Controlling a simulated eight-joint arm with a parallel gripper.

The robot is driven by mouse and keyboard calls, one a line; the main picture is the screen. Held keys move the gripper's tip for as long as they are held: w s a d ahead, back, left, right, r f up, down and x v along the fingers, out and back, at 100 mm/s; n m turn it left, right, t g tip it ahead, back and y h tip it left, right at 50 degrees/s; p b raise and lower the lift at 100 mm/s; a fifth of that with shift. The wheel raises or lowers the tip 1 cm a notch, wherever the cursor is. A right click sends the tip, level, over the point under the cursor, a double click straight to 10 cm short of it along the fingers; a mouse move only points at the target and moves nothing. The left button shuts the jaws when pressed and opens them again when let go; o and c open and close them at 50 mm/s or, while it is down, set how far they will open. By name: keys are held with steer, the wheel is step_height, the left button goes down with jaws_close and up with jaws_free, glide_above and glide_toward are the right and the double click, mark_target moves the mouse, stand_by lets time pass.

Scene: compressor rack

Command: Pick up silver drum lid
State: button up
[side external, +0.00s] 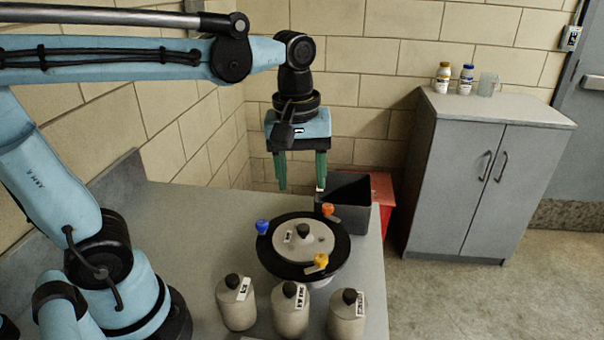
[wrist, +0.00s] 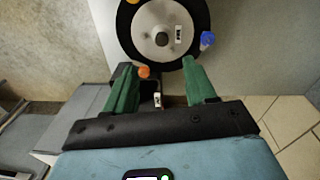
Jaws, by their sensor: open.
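The silver drum lid (side external: 303,239) is a round grey disc with a black centre knob and a small label. It lies inside a black ring (side external: 268,258) on the bench. In the wrist view the lid (wrist: 148,22) shows at the top, just beyond my fingertips. My gripper (side external: 302,188) has two green fingers pointing down, apart and empty. It hangs above and behind the lid in the side view, not touching it. In the wrist view my gripper (wrist: 165,85) has nothing between its fingers.
Blue (side external: 262,226), orange (side external: 327,209) and yellow (side external: 320,261) knobs sit around the ring. Several grey canisters (side external: 291,312) with black caps stand in front. A dark open bin (side external: 352,217) is behind right, by a red box (side external: 382,190). A grey cabinet (side external: 478,180) stands at right. Bench left of the ring is clear.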

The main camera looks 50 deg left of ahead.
mark_target(303, 227)
steer(key=shift+n+g, duration=0.4)
steer(key=shift+n, duration=0.3)
steer(key=shift+w+f, duration=0.15)
steer(key=shift+f, duration=2.75)
steer(key=shift+w+f, duration=0.1)
steer(key=shift+f, duration=2.8)
jaws_close()
